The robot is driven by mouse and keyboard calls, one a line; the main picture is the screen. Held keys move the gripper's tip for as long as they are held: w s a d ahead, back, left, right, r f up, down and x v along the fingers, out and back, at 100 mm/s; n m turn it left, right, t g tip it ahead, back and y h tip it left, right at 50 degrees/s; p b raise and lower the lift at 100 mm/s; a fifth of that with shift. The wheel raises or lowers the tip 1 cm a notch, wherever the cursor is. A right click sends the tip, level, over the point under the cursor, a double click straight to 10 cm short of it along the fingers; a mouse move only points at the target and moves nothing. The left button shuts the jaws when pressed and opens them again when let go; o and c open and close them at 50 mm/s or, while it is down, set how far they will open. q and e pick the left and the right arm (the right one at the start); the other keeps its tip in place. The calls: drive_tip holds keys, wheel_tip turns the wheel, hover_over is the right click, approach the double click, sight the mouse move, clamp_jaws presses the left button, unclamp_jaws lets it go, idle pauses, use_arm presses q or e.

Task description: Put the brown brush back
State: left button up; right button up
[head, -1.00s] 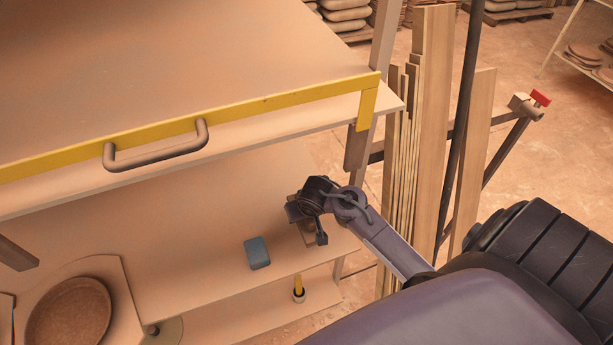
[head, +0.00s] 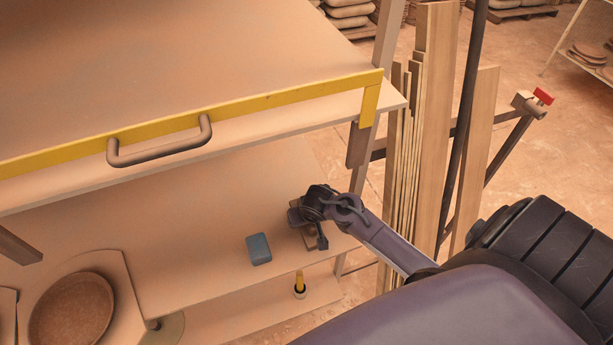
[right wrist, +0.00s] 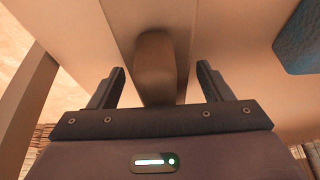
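A brown, blunt-ended thing (right wrist: 155,65), which looks like the brown brush, lies between the two fingers of my right gripper (right wrist: 161,68) in the right wrist view. Gaps show on both sides of it, so the fingers are open and not closed on it. In the head view my right gripper (head: 318,238) is low over the right end of the lower shelf (head: 215,215), partly covering a brown piece (head: 308,237) there. The brush's bristles cannot be made out. My left gripper is not in view.
A blue-grey block (head: 258,249) sits left of my right gripper. The upper board (head: 200,60) with a yellow edge and a handle (head: 160,150) overhangs the shelf. A yellow-handled tool stands in a small cup (head: 300,293) below. Upright planks (head: 432,130) stand at right.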

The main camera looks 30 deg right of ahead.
drive_tip(key=shift+r, duration=0.1)
drive_tip(key=v, duration=1.2)
drive_tip(key=shift+s+a+p, duration=0.1)
drive_tip(key=shift+p, duration=0.2)
